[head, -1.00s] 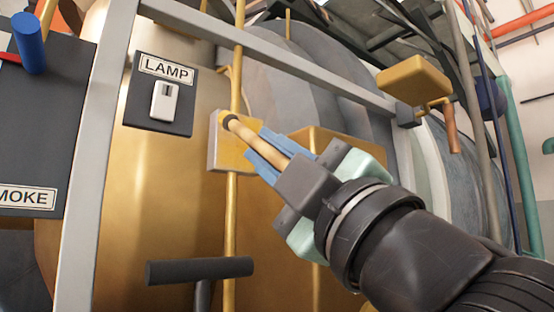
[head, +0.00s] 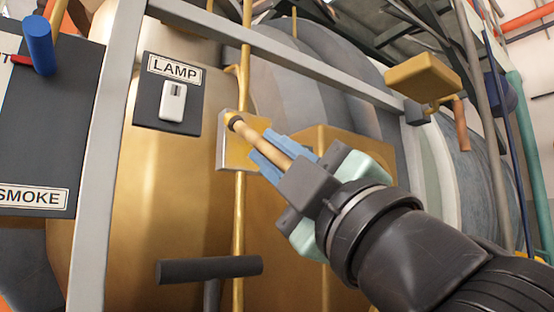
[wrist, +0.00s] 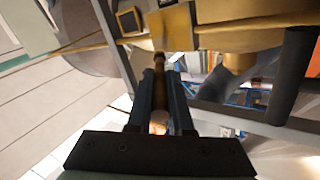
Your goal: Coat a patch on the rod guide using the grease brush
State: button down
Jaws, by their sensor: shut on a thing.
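The rod guide (head: 242,155) is a small block with a yellowish front and pale grey edges, set on a vertical brass rod. The grease brush (head: 272,152) has a tan wooden handle and a dark tip. My gripper (head: 267,153) is shut on the handle with its blue fingers. The brush's tip is at the upper left part of the guide's front; I cannot tell if it touches. In the wrist view the brush (wrist: 159,75) points away between the fingers, its tip by the lower edge of the gold guide (wrist: 172,28). Any grease patch is not clear.
A LAMP switch panel (head: 168,95) is left of the guide. A dark T-handle (head: 210,269) sticks out below. A grey frame bar (head: 275,53) crosses above, and a grey post (head: 105,160) stands at left. A yellow block with a wooden handle (head: 422,78) is at upper right.

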jog(key=shift+w+a, duration=0.25)
jog(key=shift+w, duration=0.1)
jog(key=shift+d, duration=0.1)
jog(key=shift+w+d+f, duration=0.1)
jog(key=shift+w+d, duration=0.6)
jog(key=shift+d, duration=0.15)
jog(key=shift+s+a+b, duration=0.7)
jog(key=shift+a+b, duration=0.05)
jog(key=shift+a, duration=0.25)
jog(key=shift+d, duration=0.1)
jog(key=shift+s+d+b, duration=0.2)
jog(key=shift+s+d, duration=0.35)
jog(key=shift+s, duration=0.25)
jog(key=shift+s+d+b, duration=0.25)
jog(key=shift+s+d, duration=0.35)
jog(key=shift+s, duration=0.25)
jog(key=shift+s+d+b, duration=0.2)
jog(key=shift+s+d, duration=0.35)
jog(key=shift+s, duration=0.25)
